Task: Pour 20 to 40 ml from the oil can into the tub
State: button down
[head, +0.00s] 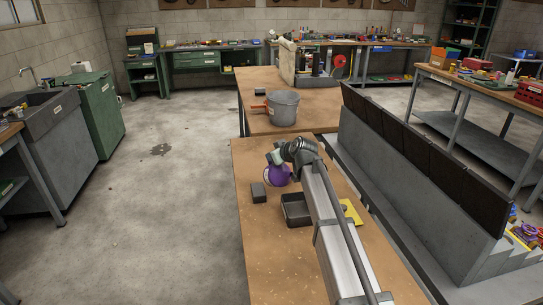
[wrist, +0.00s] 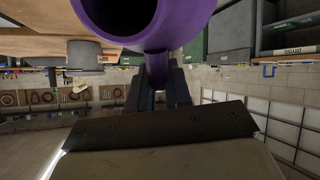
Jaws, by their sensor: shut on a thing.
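A purple can (head: 277,175), which I take to be the oil can, is held by my gripper (head: 275,158) over the near bench. In the wrist view the can (wrist: 178,38) shows a round dark mouth, and my gripper's fingers (wrist: 158,85) are shut on a narrow purple part below it. Its contents cannot be seen. A dark, square, open-topped box (head: 283,215), apparently the tub, stands on the bench just nearer than the can. My arm covers part of its right side.
A small dark grey block (head: 258,192) lies left of the tub. A yellow item (head: 351,212) lies right of my arm. A grey pot with a red handle (head: 284,110) stands on the bench beyond. A tall grey rack with dark panels (head: 418,190) lines the right side.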

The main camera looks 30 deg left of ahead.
jog(key=d+r+y, duration=0.1)
jog(key=s+d+t+y, duration=0.1)
jog(key=shift+d+r+y, duration=0.2)
jog(key=shift+r+y, duration=0.1)
jog(key=shift+r, duration=0.1)
jog(key=shift+s+d+r+t+y, duration=0.3)
jog(key=shift+d+r+t+y, duration=0.1)
jog(key=shift+d+y, duration=0.25)
jog(key=shift+s+d+r+t+y, duration=0.25)
jog(key=shift+d+r+t+y, duration=0.1)
jog(key=shift+d+y, duration=0.3)
jog(key=shift+g, duration=0.25)
jog(key=shift+d+r+m, duration=0.1)
jog(key=shift+d+m, duration=0.05)
jog(key=shift+m, duration=0.15)
jog(key=shift+s+d+r+t+y, duration=0.25)
jog(key=shift+d+y, duration=0.15)
jog(key=shift+y, duration=0.15)
jog(key=shift+s+d+r+t+y, duration=0.1)
jog(key=shift+d+r+t+y, duration=0.2)
jog(key=shift+y, duration=0.25)
dwell(4.2)
